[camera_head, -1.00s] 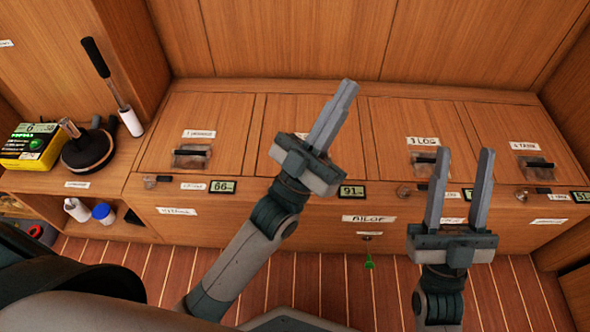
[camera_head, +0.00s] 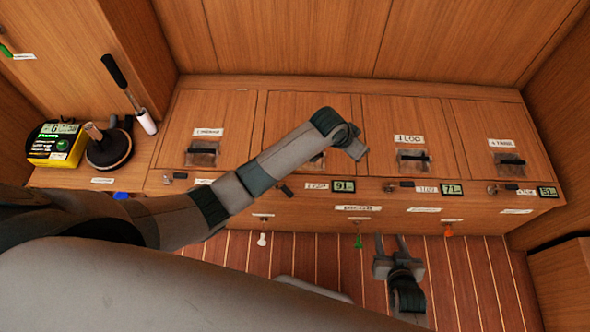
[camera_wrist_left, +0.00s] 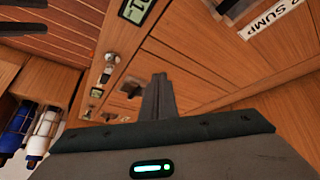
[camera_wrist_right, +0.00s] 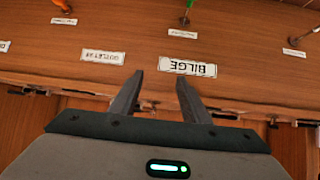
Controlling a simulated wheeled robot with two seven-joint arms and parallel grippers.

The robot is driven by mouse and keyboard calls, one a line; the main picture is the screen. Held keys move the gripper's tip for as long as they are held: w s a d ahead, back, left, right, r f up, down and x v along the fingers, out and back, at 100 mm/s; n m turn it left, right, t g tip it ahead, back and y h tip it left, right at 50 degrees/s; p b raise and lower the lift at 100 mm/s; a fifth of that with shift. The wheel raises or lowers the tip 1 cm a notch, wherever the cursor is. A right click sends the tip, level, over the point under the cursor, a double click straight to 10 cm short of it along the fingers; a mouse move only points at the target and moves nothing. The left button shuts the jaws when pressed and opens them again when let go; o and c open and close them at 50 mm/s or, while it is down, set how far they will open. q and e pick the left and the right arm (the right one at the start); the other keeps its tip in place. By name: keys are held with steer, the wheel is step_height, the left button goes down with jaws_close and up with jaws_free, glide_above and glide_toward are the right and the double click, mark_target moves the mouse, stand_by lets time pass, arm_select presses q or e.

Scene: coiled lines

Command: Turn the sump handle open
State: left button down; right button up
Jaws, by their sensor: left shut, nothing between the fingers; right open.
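A white label reading SUMP (camera_wrist_left: 275,18) shows at the upper right of the left wrist view, beside a dark hatch latch (camera_wrist_left: 228,8) cut by the frame edge. In the head view the second hatch's latch (camera_head: 316,160) is partly hidden by my left arm. A black lever (camera_head: 284,190) on the edge below that hatch also shows close to the arm. I cannot tell which part is the sump handle. My left gripper (camera_wrist_left: 158,95) is shut and empty over the lockers; its fingers are mostly hidden in the head view. My right gripper (camera_head: 391,239) is open and empty, low before the front panel.
Several hatches with latches line the locker top, including one labelled LOG (camera_head: 409,139). Small displays (camera_head: 344,186) and levers run along the front edge. The BILGE label (camera_wrist_right: 187,67) is on the front panel. A yellow meter (camera_head: 57,143) stands at left. The floor in front is clear.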

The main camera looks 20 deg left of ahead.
mark_target(283, 187)
arm_select(q)
steer(key=s+a+r+g+y+p, duration=0.1)
steer(key=s+a+g+y+p, duration=0.1)
steer(key=a, duration=0.4)
steer(key=s+a+r+g+y+p, duration=0.2)
steer(key=s+a+g+y+p, duration=0.1)
steer(key=s+a+g, duration=0.1)
steer(key=shift+s+a+r+n+g+y+p, duration=0.35)
steer(key=shift+a+g, duration=0.25)
steer(key=shift+a, duration=0.55)
arm_select(e)
steer(key=s+d+f+g+h, duration=0.1)
steer(key=s+d+f+g, duration=0.1)
steer(key=s, duration=0.7)
steer(key=s+d+f+g, duration=0.3)
steer(key=s+f+g, duration=0.2)
steer(key=s, duration=0.5)
step_height(283, 187, down, 2)
steer(key=shift+d+f+m+g+h, duration=0.15)
steer(key=shift+d+m+g+h, duration=0.15)
steer(key=shift+h, duration=0.1)
arm_select(q)
steer(key=shift+f, duration=0.2)
